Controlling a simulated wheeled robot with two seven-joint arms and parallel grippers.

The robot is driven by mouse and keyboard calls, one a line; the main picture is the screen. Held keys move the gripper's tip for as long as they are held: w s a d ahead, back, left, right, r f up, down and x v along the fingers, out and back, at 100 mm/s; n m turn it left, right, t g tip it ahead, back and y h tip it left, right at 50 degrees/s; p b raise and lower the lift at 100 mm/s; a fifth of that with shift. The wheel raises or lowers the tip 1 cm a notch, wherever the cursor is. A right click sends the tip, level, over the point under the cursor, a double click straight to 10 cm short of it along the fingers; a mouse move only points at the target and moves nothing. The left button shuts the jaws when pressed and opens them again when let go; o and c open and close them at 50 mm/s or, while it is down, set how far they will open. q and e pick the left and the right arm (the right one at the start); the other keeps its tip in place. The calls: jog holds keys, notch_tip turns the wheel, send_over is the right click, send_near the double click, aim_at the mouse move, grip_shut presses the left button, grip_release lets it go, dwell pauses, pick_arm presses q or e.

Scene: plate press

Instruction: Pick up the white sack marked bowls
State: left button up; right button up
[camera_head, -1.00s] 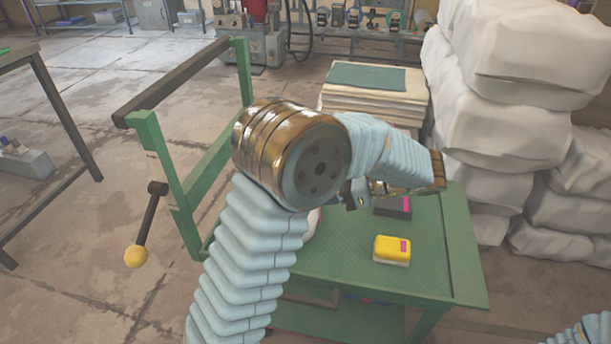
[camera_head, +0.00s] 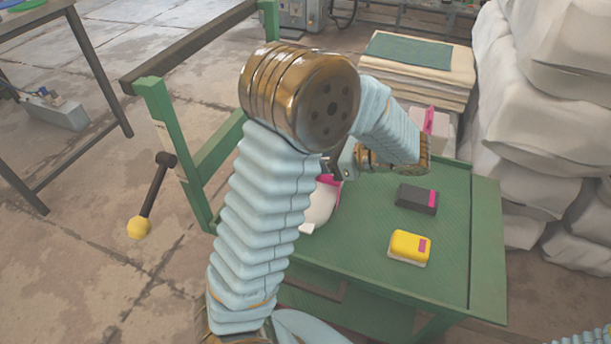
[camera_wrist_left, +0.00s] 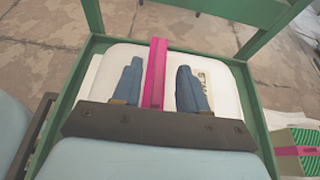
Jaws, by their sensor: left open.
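A white sack (camera_head: 318,207) with a pink upright strip lies on the green cart, partly hidden behind my left arm. In the left wrist view the white sack (camera_wrist_left: 222,92) fills the middle, with its pink strip (camera_wrist_left: 155,70) standing up. Dark lettering shows beside the right finger, too covered to read whole. My left gripper (camera_wrist_left: 157,88) is open, its two blue fingers on either side of the strip with gaps to both. In the head view the gripper is mostly hidden by its own wrist. My right gripper is out of view.
The green cart (camera_head: 375,275) also holds a dark block (camera_head: 417,197) and a yellow block (camera_head: 409,246). Behind stands a pale item with a pink tag (camera_head: 429,120) by stacked sheets (camera_head: 415,78). Large white sacks (camera_head: 545,130) rise at right. A green-striped package (camera_wrist_left: 297,142) shows in the wrist view.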

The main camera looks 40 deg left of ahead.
pick_arm(q)
jog(key=x, duration=0.3)
jog(key=shift+s+a+f, duration=0.1)
jog(key=shift+a+f, duration=0.1)
jog(key=shift+f, duration=0.1)
jog(key=shift+c, duration=0.4)
grip_shut()
dwell(0.7)
